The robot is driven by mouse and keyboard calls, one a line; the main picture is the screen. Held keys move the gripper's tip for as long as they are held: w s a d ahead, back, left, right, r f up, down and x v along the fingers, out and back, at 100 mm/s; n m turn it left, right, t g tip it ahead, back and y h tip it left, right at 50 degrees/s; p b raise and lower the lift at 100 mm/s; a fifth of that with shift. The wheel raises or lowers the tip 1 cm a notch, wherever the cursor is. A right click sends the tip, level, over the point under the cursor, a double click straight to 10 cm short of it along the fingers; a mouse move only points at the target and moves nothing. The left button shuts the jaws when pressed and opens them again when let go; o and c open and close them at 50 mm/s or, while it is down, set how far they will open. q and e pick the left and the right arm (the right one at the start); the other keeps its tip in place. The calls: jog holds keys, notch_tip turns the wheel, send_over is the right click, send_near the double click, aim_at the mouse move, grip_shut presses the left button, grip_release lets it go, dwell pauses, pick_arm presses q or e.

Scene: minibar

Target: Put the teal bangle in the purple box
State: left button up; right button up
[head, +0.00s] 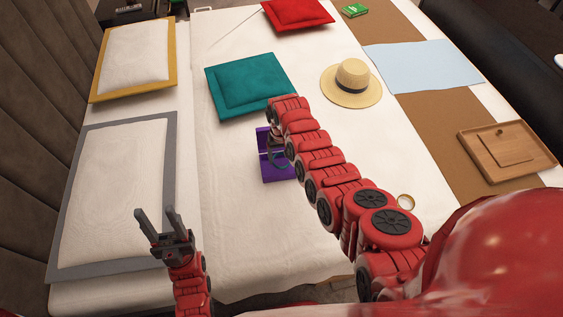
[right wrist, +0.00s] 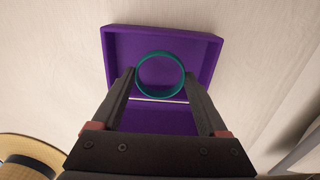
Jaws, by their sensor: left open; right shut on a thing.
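The purple box (head: 267,171) stands open on the bed, with its lid folded back. It fills the middle of the right wrist view (right wrist: 113,52). My right gripper (right wrist: 160,74) is shut on the teal bangle (right wrist: 160,54), which shows as a full ring between the fingertips, over the box. Whether the bangle touches the box I cannot tell. In the head view, my right arm partly hides the box and bangle. My left gripper (head: 155,212) is open and empty at the lower left, apart from the box.
A teal cushion (head: 245,85) lies behind the box and a straw hat (head: 351,83) behind it to the right. The grey-edged pillow (head: 112,190) is at left.

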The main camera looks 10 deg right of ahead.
aim_at(281, 163)
jog(key=shift+f, duration=0.65)
jog(key=shift+f+b, duration=0.6)
jog(key=shift+f, duration=0.5)
jog(key=shift+f, duration=0.15)
jog(key=o, duration=1.2)
